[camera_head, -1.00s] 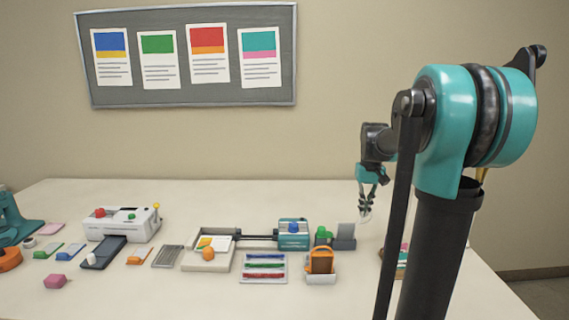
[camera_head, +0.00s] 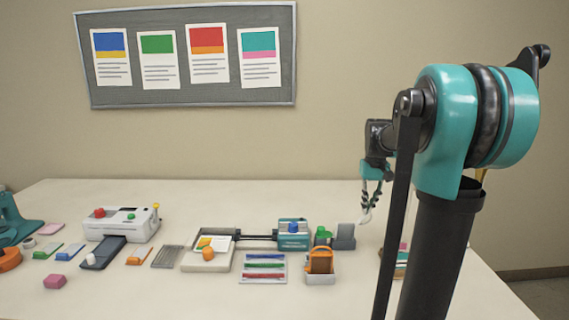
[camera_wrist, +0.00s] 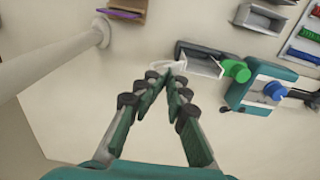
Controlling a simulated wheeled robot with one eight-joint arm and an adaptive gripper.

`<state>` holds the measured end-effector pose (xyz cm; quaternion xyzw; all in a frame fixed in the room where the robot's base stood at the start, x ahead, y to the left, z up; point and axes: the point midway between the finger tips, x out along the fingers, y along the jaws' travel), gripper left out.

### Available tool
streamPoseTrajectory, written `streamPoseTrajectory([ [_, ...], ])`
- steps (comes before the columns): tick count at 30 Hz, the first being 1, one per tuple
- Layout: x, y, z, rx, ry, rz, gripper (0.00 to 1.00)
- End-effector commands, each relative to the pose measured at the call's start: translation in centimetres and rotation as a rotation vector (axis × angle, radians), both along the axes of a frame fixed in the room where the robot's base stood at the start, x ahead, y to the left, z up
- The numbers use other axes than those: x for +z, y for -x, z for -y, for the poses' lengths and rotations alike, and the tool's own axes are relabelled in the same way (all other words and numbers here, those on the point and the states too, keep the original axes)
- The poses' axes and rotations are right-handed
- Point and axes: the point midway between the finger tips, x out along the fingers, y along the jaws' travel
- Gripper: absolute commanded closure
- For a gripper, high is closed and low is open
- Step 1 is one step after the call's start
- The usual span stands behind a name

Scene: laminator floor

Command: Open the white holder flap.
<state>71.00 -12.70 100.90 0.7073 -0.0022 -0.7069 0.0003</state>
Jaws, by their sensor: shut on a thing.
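The grey holder (camera_head: 345,238) stands upright near the right end of the row on the table. In the wrist view the holder (camera_wrist: 186,50) lies just beyond my fingertips, with a pale inside. A small white curved piece (camera_wrist: 160,65), which looks like part of the white flap, sits at my fingertips next to the holder's left end. My gripper (camera_wrist: 172,74) is shut on this white piece, its fingers converging there. In the head view my gripper (camera_head: 371,200) hangs above and right of the holder. The fingertips partly hide the white piece, so its joint with the holder is unclear.
A green knob (camera_wrist: 236,69) and a teal device with a blue knob (camera_wrist: 262,88) stand close to the holder. An orange item in a white tray (camera_head: 320,278) is in front. A pale post (camera_wrist: 101,34) rises left of my gripper. Bare table lies below it.

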Motion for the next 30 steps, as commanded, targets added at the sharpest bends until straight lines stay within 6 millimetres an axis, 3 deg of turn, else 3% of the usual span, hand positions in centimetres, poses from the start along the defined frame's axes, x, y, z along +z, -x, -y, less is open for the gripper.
streamPoseTrajectory([
  [21,5.0,0.0,-1.7,0.003,-0.003,-0.001,1.00],
  [30,5.9,0.0,-1.9,0.003,-0.003,-0.001,1.00],
])
